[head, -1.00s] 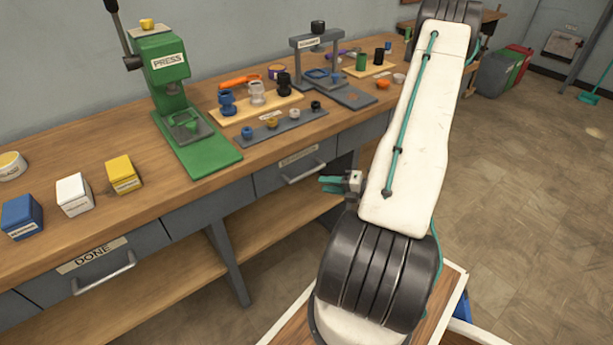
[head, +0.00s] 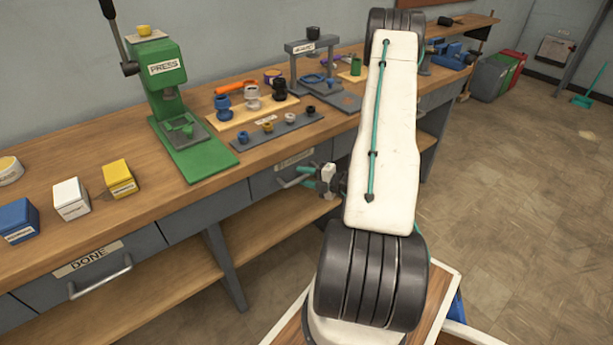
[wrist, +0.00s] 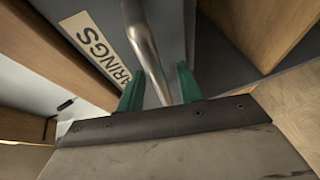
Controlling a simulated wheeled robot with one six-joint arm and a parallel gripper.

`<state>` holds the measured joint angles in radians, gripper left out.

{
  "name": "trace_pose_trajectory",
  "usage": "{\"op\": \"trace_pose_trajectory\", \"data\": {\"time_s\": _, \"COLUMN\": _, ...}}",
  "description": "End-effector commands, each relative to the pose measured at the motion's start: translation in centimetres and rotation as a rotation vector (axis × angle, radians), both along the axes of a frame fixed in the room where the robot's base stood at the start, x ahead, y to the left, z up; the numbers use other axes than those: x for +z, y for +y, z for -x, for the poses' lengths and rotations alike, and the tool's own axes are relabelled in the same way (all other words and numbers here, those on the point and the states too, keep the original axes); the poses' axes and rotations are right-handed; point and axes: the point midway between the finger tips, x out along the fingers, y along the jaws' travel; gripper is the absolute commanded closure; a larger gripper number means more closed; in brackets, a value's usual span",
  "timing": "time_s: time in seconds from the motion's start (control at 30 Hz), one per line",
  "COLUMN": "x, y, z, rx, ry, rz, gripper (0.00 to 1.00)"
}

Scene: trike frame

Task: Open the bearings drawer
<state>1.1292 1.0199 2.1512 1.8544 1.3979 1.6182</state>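The bearings drawer (head: 262,187) is a grey drawer under the bench top, and it looks closed. In the wrist view its label (wrist: 95,45) shows the letters "RINGS". Its metal bar handle (wrist: 143,40) also shows in the head view (head: 287,184), partly hidden by my gripper (head: 305,178). In the wrist view my gripper (wrist: 158,88) has its two green fingers apart, with the handle bar between them. Gaps show between the bar and the fingers, so the gripper is open around the handle and not clamped on it.
A drawer labelled DONE (head: 100,275) is at the left. The green press (head: 175,110), a grey strip with small parts (head: 276,130) and several small boxes stand on the bench (head: 150,215). A wooden lower shelf (head: 260,232) runs below the drawers.

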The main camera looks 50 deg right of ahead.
Motion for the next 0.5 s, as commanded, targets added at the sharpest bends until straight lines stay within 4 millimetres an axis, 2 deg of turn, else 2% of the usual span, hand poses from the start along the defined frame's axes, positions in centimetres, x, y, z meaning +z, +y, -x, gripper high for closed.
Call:
{"op": "trace_pose_trajectory", "data": {"time_s": 0.23, "x": -0.03, "y": 0.05, "z": -0.15, "rx": 0.000, "ry": 0.000, "rz": 0.000, "gripper": 0.64}}
{"op": "trace_pose_trajectory", "data": {"time_s": 0.27, "x": -0.03, "y": 0.04, "z": -0.14, "rx": 0.000, "ry": 0.000, "rz": 0.000, "gripper": 0.70}}
{"op": "trace_pose_trajectory", "data": {"time_s": 0.37, "x": -0.03, "y": 0.04, "z": -0.13, "rx": 0.000, "ry": 0.000, "rz": 0.000, "gripper": 0.98}}
{"op": "trace_pose_trajectory", "data": {"time_s": 0.47, "x": -0.04, "y": 0.04, "z": -0.13, "rx": 0.000, "ry": 0.000, "rz": 0.000, "gripper": 1.00}}
{"op": "trace_pose_trajectory", "data": {"time_s": 0.5, "x": -0.03, "y": -0.84, "z": -0.14, "rx": -0.002, "ry": 0.000, "rz": 0.002, "gripper": 1.00}}
